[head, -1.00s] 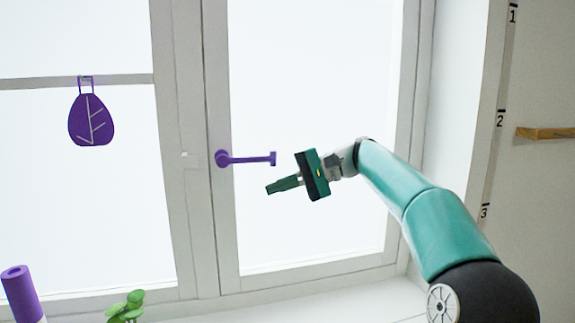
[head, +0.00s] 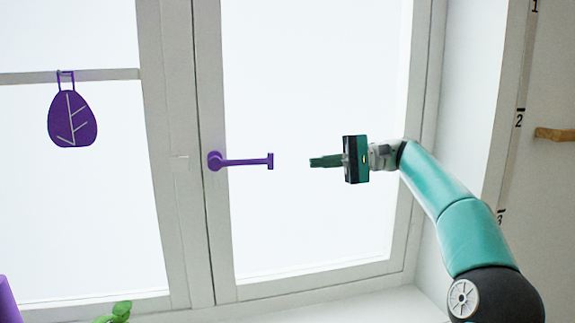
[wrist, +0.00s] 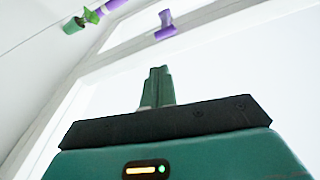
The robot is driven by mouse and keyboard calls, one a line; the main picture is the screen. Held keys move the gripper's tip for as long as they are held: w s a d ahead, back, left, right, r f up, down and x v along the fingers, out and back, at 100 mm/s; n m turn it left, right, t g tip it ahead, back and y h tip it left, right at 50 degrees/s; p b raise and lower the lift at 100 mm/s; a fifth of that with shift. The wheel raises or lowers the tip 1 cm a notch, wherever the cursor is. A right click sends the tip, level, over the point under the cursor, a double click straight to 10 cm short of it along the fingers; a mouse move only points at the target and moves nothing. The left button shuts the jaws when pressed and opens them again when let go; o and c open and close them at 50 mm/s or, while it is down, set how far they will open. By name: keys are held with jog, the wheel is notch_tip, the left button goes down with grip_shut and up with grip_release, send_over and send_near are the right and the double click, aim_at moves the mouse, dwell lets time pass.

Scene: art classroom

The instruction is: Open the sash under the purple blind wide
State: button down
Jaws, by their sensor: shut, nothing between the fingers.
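The sash (head: 217,222) is a white-framed window panel and looks closed against the post on its left. Its purple handle (head: 240,162) points level to the right from a round base at the sash's left edge. The handle also shows in the wrist view (wrist: 165,27), past my fingers. My gripper (head: 312,162) is shut and empty, pointing left, a short gap to the right of the handle's tip and about level with it. The wrist view shows my closed fingers (wrist: 157,72). No purple blind is in view.
A purple leaf ornament (head: 72,118) hangs from a bar on the left window. A green plant (head: 121,310) and a purple roll (head: 8,302) stand at lower left. A wooden ledge (head: 555,134) juts from the right wall. The sill (head: 390,305) is bare below the sash.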

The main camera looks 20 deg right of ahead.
jog(key=w+a, duration=0.1)
jog(key=a, duration=0.9)
jog(key=shift+w+f, duration=0.15)
jog(key=shift+f, duration=0.25)
jog(key=shift+w, duration=0.1)
jog(key=shift+d, duration=0.1)
